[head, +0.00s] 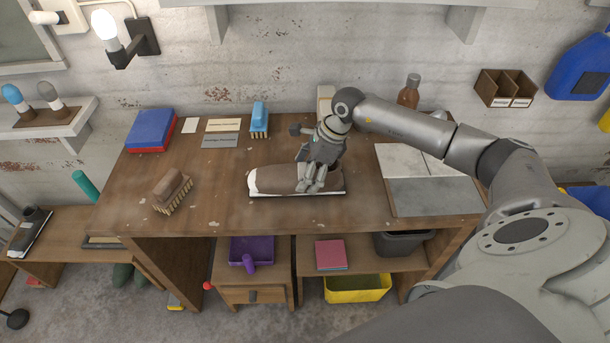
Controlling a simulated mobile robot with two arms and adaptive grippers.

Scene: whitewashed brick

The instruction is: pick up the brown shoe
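The brown shoe (275,179) lies lengthwise near the front of the wooden table (225,215). It has a white toe at its left end and a pale sole along its lower edge. My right gripper (312,186) is over the right half of the shoe, pointing down, with its fingers against or just in front of the shoe's upper. The fingers hide part of the shoe, and I cannot tell whether they are closed on it. The shoe appears to rest on the table. My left gripper is not in view.
A wooden brush (172,191) stands to the left, and a blue brush (259,119) behind. A blue and red box (152,130) is at the back left. Grey and white tiles (433,195) lie at the right. The tabletop left of the shoe is mostly clear.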

